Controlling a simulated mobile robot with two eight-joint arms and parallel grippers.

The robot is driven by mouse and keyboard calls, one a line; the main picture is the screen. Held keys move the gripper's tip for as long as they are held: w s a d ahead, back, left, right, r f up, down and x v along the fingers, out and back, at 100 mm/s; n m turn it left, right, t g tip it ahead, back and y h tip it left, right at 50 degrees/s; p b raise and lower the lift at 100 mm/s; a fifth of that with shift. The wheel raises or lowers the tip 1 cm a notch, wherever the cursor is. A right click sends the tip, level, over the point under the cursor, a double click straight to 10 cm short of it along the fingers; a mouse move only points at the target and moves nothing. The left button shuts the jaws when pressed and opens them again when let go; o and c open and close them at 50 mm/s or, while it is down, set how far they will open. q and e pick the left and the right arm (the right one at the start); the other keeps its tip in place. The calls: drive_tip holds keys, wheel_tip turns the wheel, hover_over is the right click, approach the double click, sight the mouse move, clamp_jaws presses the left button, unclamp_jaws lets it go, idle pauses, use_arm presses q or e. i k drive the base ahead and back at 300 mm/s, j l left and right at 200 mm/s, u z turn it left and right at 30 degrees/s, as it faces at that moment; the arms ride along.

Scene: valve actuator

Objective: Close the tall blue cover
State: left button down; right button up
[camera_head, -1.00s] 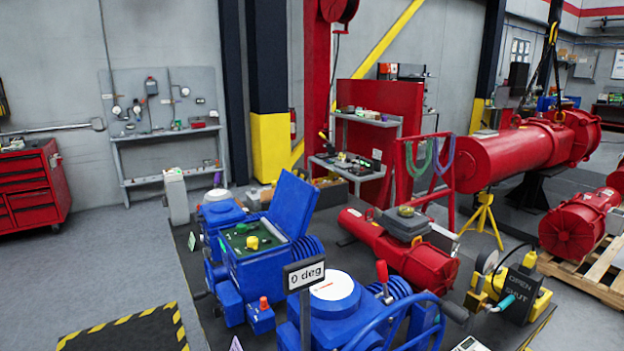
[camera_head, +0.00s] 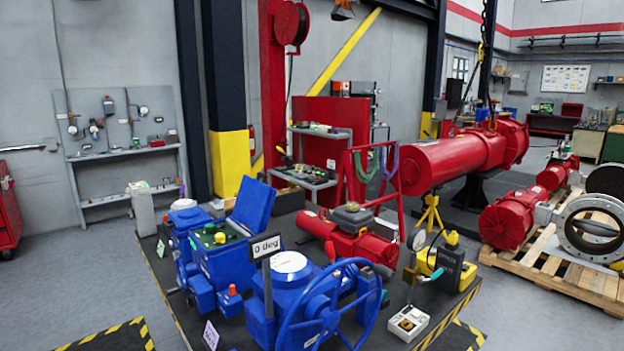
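The tall blue cover (camera_head: 253,204) stands raised on the right side of a blue actuator box (camera_head: 229,264). The box is open on top, and its green panel (camera_head: 212,238) with a yellow knob (camera_head: 220,238) shows inside. The cover's broad blue face leans slightly right of upright. Neither of my grippers is in the head view.
A blue valve with a large handwheel (camera_head: 316,318) and a "0 deg" sign (camera_head: 265,247) stands in front of the box. A red actuator (camera_head: 345,239) lies behind it to the right. Grey floor (camera_head: 75,285) is clear at the left.

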sight(254, 205)
drive_tip(key=z, duration=0.5)
drive_tip(key=j+z, duration=0.2)
drive_tip(key=z, duration=0.25)
drive_tip(key=j+z, duration=0.1)
drive_tip(key=z, duration=0.4)
drive_tip(key=j, duration=1.1)
